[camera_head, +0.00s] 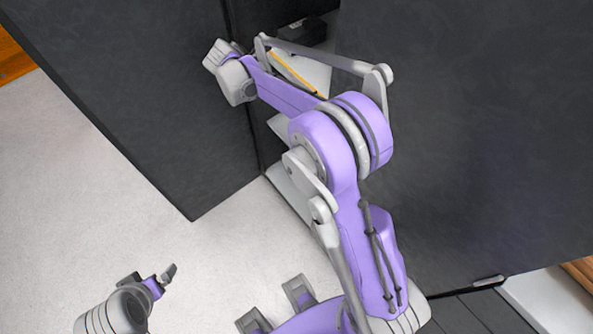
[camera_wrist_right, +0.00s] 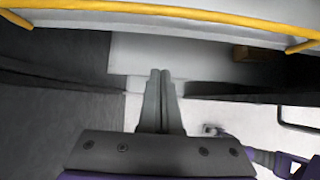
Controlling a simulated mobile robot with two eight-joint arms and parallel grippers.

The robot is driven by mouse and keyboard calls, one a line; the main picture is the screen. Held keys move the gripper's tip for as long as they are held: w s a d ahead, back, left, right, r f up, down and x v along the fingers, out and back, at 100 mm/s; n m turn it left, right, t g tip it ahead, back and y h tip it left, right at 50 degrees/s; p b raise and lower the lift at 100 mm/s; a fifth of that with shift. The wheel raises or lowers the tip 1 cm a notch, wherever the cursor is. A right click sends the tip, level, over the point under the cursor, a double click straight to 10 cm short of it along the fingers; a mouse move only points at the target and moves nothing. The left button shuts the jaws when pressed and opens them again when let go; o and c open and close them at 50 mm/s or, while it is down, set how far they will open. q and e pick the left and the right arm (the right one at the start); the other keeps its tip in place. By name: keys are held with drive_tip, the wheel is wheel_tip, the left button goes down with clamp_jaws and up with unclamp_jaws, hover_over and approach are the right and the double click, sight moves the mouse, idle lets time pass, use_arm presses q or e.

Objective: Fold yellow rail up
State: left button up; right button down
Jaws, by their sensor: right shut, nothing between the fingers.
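The yellow rail (camera_wrist_right: 170,12) spans the top of the right wrist view as a long bar with bent ends. In the head view a short stretch of the yellow rail (camera_head: 297,73) shows in the gap between dark panels, partly covered by my right arm. My right gripper (camera_wrist_right: 160,75) is shut and empty, its fingers together below the rail in the wrist picture and apart from it. In the head view its fingers cannot be made out. My left gripper (camera_head: 150,280) is low at the left over pale floor, away from the rail; its finger opening is unclear.
Large dark panels (camera_head: 130,90) and (camera_head: 470,130) flank the opening that my right arm reaches into. Pale surfaces and a black box (camera_head: 305,32) show inside. The pale floor (camera_head: 60,190) at the left is clear.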

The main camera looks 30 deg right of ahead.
wheel_tip(320, 180, down, 7)
drive_tip(key=a+h+b, duration=0.1)
drive_tip(key=h+b, duration=0.3)
drive_tip(key=h, duration=0.1)
drive_tip(key=v, duration=1)
drive_tip(key=s+a+r+m+t+y+p, duration=0.1)
drive_tip(key=s+m+y, duration=0.4)
drive_tip(key=s, duration=0.8)
drive_tip(key=s+a+r+m+t+y+p, duration=0.1)
drive_tip(key=s+r+m+t+y+p, duration=0.1)
drive_tip(key=s+m+y, duration=0.4)
drive_tip(key=shift+s+a+r+m+t+p, duration=0.4)
drive_tip(key=shift+s+r+m+p, duration=0.55)
drive_tip(key=shift+s+m, duration=2)
drive_tip(key=shift+s+f+n, duration=0.3)
drive_tip(key=shift+s+n, duration=0.15)
